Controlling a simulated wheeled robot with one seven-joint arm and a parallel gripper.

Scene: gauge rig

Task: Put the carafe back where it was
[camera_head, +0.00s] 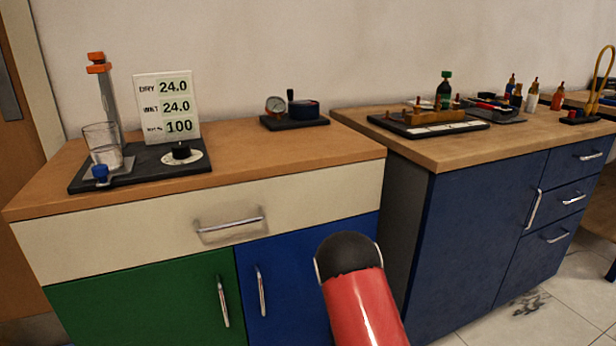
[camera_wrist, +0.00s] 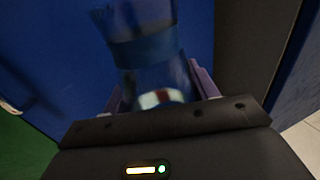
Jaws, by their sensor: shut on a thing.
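My gripper (camera_wrist: 160,88) shows in the wrist view and is shut on a see-through, bluish vessel, which I take to be the carafe (camera_wrist: 142,38). The vessel is blurred, and its far end runs out of the top of the picture. A red and white mark shows low between the fingers. Blue cabinet front shows behind it. In the head view neither my gripper nor the held vessel can be seen.
A clear beaker (camera_head: 101,138) stands on the dark rig base (camera_head: 140,172) on the left counter, beside a readout sign (camera_head: 167,106) and a black knob (camera_head: 181,151). A small gauge device (camera_head: 294,112) sits further right. Bare wood (camera_head: 255,155) lies between them.

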